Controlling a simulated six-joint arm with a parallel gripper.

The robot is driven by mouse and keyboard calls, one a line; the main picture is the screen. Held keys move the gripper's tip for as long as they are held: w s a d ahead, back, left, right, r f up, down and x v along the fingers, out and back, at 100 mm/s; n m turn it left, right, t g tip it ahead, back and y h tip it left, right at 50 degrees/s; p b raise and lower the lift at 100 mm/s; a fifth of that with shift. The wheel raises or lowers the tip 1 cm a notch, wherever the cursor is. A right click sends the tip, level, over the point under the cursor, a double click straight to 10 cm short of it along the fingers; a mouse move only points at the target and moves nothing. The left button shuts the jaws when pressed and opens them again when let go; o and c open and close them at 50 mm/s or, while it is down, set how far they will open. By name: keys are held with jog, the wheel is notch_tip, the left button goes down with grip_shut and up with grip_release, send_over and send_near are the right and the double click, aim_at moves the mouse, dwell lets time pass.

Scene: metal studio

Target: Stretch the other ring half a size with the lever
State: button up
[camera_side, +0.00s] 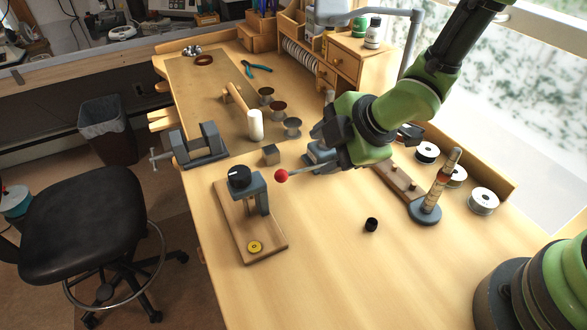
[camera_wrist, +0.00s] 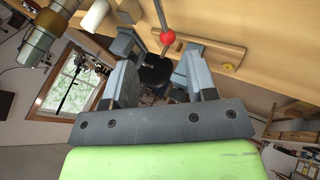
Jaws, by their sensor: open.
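The lever's red ball knob (camera_side: 281,176) and thin metal rod (camera_side: 303,171) show left of my gripper in the side view; the rod's other end is hidden by my gripper. In the wrist view the red ball (camera_wrist: 168,37) appears between the finger ends, and I cannot tell how far beyond them it is. My gripper (camera_wrist: 157,50) is open, with nothing between its fingers. A tapered, banded mandrel (camera_side: 447,172) stands upright on a round grey base at the right. I cannot make out a loose ring for certain.
A board with a grey post and black knob (camera_side: 239,176) holds a yellow disc (camera_side: 255,246). A vise (camera_side: 200,146), small wooden block (camera_side: 270,155), pegged wooden strip (camera_side: 399,180), black cup (camera_side: 371,225) and white spools (camera_side: 483,201) are nearby. The front bench is mostly clear.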

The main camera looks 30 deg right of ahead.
aim_at(292, 173)
jog(key=shift+n, duration=0.5)
jog(key=x, duration=0.6)
jog(key=a+x, duration=0.1)
jog(key=x, duration=0.2)
jog(key=shift+s+f, duration=0.15)
jog(key=shift+f, duration=0.15)
jog(key=shift+y, duration=0.3)
grip_shut()
